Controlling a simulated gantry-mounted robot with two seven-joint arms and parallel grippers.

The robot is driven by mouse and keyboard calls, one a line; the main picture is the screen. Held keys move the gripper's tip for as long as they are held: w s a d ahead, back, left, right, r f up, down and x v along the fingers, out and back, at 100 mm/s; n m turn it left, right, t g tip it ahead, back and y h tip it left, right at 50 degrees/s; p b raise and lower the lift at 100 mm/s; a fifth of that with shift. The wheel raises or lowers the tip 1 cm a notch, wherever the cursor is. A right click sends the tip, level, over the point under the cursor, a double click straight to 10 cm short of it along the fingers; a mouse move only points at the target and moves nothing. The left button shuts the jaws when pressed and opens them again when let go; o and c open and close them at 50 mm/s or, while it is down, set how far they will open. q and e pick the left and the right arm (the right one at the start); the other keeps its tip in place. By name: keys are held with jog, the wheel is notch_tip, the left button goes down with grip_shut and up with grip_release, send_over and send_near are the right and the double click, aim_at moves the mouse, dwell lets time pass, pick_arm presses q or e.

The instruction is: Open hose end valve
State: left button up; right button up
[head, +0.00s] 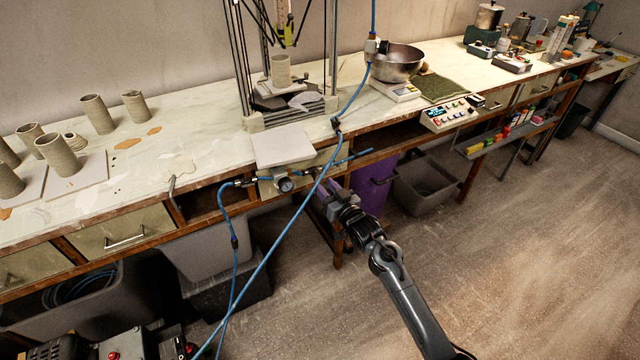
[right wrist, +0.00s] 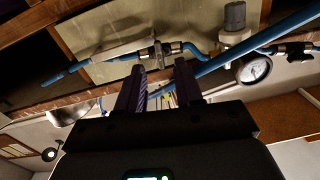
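The hose end valve (right wrist: 158,52) is a small dark fitting on a thin line in the right wrist view, with a short blue hose end (right wrist: 66,76) on its left. In the head view that hose end (head: 358,155) sticks out at the bench front, right of a pressure gauge (head: 285,184). The gauge also shows in the right wrist view (right wrist: 254,68). My right gripper (head: 325,198) is just below the line. In the right wrist view its two fingers (right wrist: 163,72) are apart, with the valve just beyond their tips. Contact cannot be told. My left gripper is out of view.
A long blue hose (head: 285,240) hangs diagonally past the gauge and crosses close beyond my fingers in the right wrist view. The bench front edge (head: 225,172) is close. A purple bin (head: 372,187) and a grey bin (head: 425,183) stand below. Floor at right is clear.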

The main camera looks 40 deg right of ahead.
aim_at(317, 177)
jog(key=shift+w+d+b, duration=0.15)
jog(key=shift+w+b, duration=0.1)
jog(key=shift+w, duration=0.65)
jog(key=shift+w+d+b, duration=0.1)
jog(key=shift+w+b, duration=0.15)
jog(key=shift+w, duration=0.6)
grip_shut()
